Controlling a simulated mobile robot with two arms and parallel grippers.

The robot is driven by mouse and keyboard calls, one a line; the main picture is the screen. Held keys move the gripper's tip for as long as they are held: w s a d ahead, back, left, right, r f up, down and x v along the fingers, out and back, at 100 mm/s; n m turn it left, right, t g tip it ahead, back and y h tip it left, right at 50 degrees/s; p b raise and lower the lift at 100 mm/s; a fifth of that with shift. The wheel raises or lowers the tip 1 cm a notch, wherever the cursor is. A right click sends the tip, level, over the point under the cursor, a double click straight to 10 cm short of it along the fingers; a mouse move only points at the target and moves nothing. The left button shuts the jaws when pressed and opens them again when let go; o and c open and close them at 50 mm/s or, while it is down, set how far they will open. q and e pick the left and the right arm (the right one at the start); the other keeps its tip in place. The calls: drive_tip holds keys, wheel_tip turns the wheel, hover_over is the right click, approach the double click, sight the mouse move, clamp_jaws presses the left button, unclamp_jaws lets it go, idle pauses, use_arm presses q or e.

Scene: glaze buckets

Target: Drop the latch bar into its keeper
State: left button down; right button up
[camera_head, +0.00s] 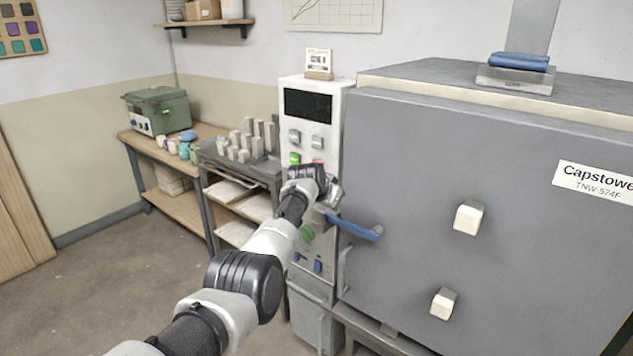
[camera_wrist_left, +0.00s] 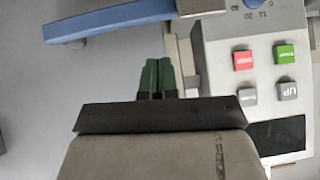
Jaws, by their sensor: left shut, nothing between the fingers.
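The blue latch bar (camera_head: 356,229) lies across the left edge of the grey kiln door (camera_head: 450,150). It slopes slightly down to the right in the head view. In the left wrist view the bar (camera_wrist_left: 110,18) runs along the top, with its right part reaching a grey metal piece (camera_wrist_left: 200,6). I cannot tell whether that piece is the keeper or whether the bar is seated. My left gripper (camera_head: 336,193) is just above the bar's left end in the head view. Its green fingertips (camera_wrist_left: 157,66) are together and empty, apart from the bar. My right gripper is out of view.
A white control cabinet (camera_head: 312,100) with a screen and buttons stands close beside the gripper. Two pale blocks (camera_head: 468,217) stick out from the kiln door. A rack (camera_head: 240,175) with grey posts and a wooden bench (camera_head: 180,205) stand left. Open floor (camera_head: 100,270) is at lower left.

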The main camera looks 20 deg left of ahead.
use_arm(q)
drive_tip(key=b+v, duration=0.1)
drive_tip(key=v, duration=0.7)
drive_tip(key=shift+s+a+r, duration=0.2)
drive_tip(key=shift+s+r, duration=0.05)
drive_tip(key=shift+r, duration=0.1)
drive_tip(key=s+d+f+g+y, duration=0.1)
drive_tip(key=s+f, duration=0.2)
drive_tip(key=f, duration=1.1)
drive_tip(key=s+d+f+g, duration=0.1)
drive_tip(key=s+f+g, duration=0.15)
drive_tip(key=f, duration=1.15)
drive_tip(key=s+d+f+n+g, duration=0.1)
drive_tip(key=s+d+f, duration=0.1)
drive_tip(key=s+f, duration=1.6)
drive_tip(key=s+d+f+g, duration=0.2)
drive_tip(key=s+f, duration=1.4)
drive_tip(key=s, duration=0.4)
drive_tip(key=s+d+f+g, duration=0.1)
drive_tip(key=s+f, duration=0.1)
drive_tip(key=s, duration=0.9)
drive_tip(key=s+f, duration=0.2)
drive_tip(key=s, duration=0.9)
drive_tip(key=shift+s+d+g, duration=0.25)
drive_tip(key=shift+d+g, duration=0.1)
drive_tip(key=shift+d, duration=0.05)
